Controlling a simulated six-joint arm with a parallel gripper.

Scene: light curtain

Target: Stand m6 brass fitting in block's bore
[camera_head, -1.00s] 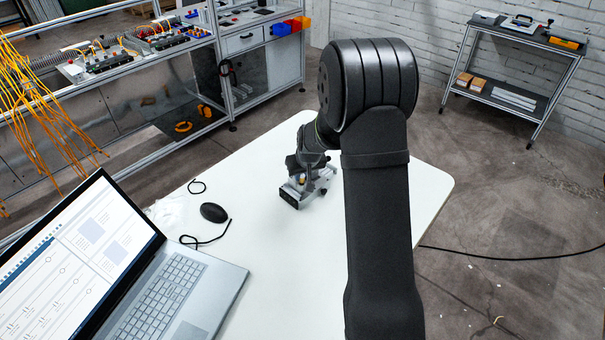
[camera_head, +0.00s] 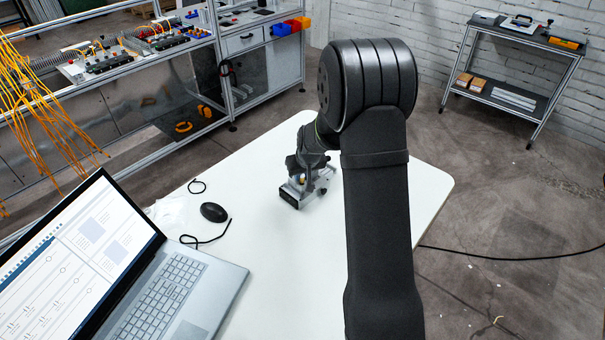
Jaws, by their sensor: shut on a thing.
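A small grey block (camera_head: 291,196) with a dark front face sits on the white table, left of my arm. My gripper (camera_head: 303,181) is low over the block, pointing down. A small brass-coloured spot, likely the m6 brass fitting (camera_head: 300,179), shows at the fingers, right above the block. My gripper is shut on it. The bore is too small and too covered to see. I cannot tell whether the fitting's lower end is inside the bore or just above it.
The white table (camera_head: 270,270) has free room in front of the block. A black mouse (camera_head: 214,212), loose black cable and an open laptop (camera_head: 150,285) lie to the left. My own arm hides the table's middle right.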

